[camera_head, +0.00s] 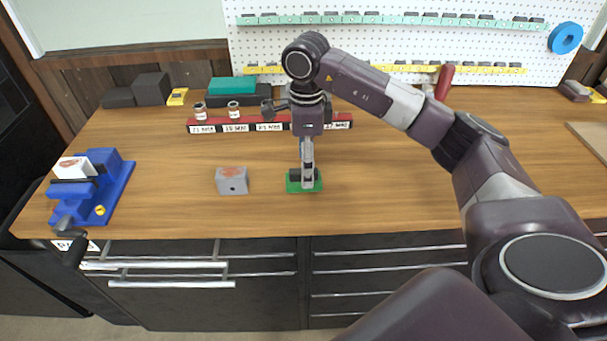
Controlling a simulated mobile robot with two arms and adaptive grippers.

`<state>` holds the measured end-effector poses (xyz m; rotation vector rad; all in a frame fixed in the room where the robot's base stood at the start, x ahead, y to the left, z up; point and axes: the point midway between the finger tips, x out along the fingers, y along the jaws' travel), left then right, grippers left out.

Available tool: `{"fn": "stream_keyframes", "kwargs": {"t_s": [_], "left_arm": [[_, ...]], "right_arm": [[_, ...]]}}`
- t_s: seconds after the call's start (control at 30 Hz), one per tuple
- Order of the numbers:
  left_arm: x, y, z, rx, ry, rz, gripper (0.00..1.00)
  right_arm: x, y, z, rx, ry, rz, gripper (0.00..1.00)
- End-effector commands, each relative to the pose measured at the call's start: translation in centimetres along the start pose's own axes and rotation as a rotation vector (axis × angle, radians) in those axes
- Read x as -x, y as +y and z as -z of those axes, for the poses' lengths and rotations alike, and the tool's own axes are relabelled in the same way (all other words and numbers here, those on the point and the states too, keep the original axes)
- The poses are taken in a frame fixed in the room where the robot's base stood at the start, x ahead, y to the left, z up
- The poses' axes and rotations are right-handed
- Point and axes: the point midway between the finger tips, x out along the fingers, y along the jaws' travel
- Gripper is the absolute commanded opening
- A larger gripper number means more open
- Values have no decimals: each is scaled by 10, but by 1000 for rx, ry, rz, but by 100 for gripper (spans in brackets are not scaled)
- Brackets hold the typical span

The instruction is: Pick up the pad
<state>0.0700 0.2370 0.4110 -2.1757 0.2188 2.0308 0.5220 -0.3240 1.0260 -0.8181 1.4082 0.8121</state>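A flat green pad (292,187) with a dark upper part lies on the wooden workbench, near the middle of its front half. My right gripper (307,182) points straight down over the pad, its fingertips at the pad's dark upper part. The fingers are seen nearly edge-on and cover part of the pad, so I cannot tell whether they are closed on it. The pad appears to rest on the bench. My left gripper is not in view.
A grey block (232,182) sits left of the pad. A blue vise (115,186) stands at the bench's left end. Behind the pad is a red labelled rack (215,126) with small jars. The bench (400,200) right of the pad is clear.

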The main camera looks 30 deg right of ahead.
Motion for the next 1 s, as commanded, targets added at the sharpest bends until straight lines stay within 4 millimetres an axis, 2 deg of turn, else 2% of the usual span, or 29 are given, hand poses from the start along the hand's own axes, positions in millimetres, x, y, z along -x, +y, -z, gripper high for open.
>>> {"fn": "stream_keyframes", "kwargs": {"t_s": [0.03, 0.17, 0.4, 0.53, 0.93, 1.0], "left_arm": [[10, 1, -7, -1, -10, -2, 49], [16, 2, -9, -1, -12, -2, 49], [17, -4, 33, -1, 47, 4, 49], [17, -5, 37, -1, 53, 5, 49], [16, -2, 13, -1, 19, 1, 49], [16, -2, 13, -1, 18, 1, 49]], "right_arm": [[-5, 0, 0, 0, 3, -6, 64], [-26, -1, -1, 1, 2, -5, 64], [-38, -2, -2, 1, 0, -1, 64], [-38, -2, -2, 2, 0, -1, 63], [-37, -2, -2, 2, -1, -1, 19], [-37, -2, -2, 2, -1, -1, 19]]}}
